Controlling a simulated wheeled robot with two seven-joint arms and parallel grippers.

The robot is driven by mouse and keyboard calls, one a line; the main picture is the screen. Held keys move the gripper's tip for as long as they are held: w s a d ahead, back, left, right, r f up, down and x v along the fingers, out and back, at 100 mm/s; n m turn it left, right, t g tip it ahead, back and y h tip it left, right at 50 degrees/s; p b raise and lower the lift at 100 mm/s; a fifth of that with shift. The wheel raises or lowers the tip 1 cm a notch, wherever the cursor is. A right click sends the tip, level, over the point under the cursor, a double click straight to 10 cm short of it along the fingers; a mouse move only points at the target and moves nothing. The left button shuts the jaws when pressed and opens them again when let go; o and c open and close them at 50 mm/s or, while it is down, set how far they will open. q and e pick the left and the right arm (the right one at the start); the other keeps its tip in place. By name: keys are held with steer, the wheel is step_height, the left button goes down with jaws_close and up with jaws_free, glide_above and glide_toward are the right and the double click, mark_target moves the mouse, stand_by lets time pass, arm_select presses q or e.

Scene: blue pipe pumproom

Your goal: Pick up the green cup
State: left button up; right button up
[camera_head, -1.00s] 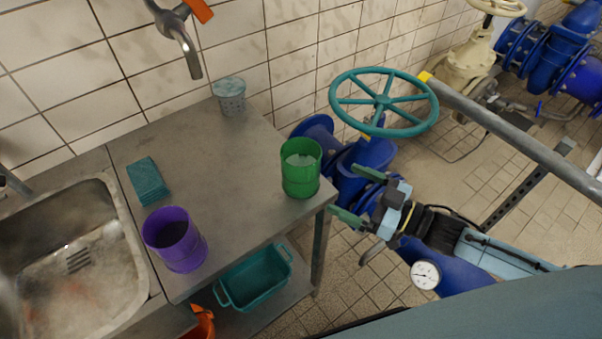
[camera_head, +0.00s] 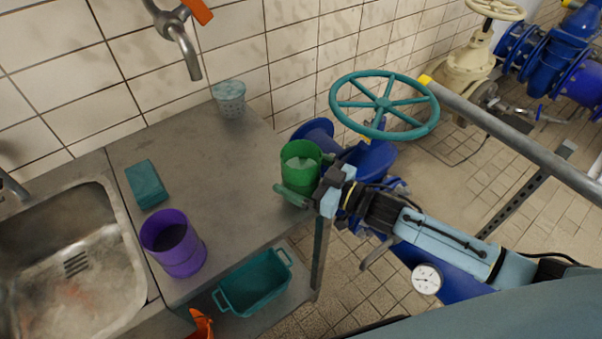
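The green cup (camera_head: 300,160) stands upright near the right edge of the steel counter (camera_head: 225,165). My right gripper (camera_head: 306,175) is at the cup, reaching in from the right. Its green fingers are spread, one in front of the cup's lower side and one at its far right side. The cup sits between the fingers, and I see no clear grip on it. The far finger is partly hidden behind the gripper body and the cup. My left gripper is not in view.
A purple cup (camera_head: 174,243), a teal sponge (camera_head: 146,184) and a speckled cup (camera_head: 229,98) stand on the counter. A sink (camera_head: 125,250) is at left. A teal valve wheel (camera_head: 384,104) and blue pipes are close behind my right arm. A teal basket (camera_head: 254,284) is below.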

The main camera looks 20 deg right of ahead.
steer(key=c, duration=1.3)
steer(key=shift+r, duration=0.1)
